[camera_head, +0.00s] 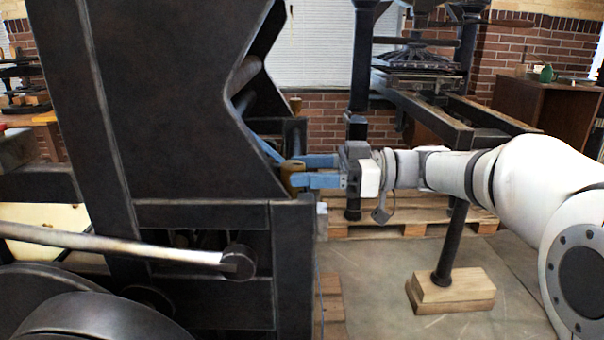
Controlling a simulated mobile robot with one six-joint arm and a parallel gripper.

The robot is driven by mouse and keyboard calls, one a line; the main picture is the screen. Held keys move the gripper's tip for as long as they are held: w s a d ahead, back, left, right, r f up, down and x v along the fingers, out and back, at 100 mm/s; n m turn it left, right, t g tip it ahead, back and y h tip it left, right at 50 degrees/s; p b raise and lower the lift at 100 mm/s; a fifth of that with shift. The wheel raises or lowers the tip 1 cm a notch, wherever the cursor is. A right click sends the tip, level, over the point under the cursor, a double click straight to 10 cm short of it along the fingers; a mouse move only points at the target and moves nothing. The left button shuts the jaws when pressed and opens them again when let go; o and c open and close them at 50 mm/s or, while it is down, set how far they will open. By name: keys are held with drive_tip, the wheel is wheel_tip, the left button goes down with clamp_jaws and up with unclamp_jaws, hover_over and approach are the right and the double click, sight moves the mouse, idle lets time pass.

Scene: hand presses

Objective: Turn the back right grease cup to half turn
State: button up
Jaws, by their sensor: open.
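The fingers are open, one on the far side and one on the near side of this cup. I cannot tell whether either finger touches it. A second brass cup (296,104) shows farther back on the press, clear of my gripper. I cannot tell the turn position of either cup. The picture does not label which cup is the back right one.
The press's tall side plate rises just left of my fingers. A pale handle bar (120,245) crosses the near side. Another press (440,95) stands behind my arm, with a wooden foot block (451,289) on the floor. The floor at lower right is partly clear.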

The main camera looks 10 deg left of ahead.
drive_tip(key=shift+s+a, duration=0.1)
drive_tip(key=shift+a, duration=0.45)
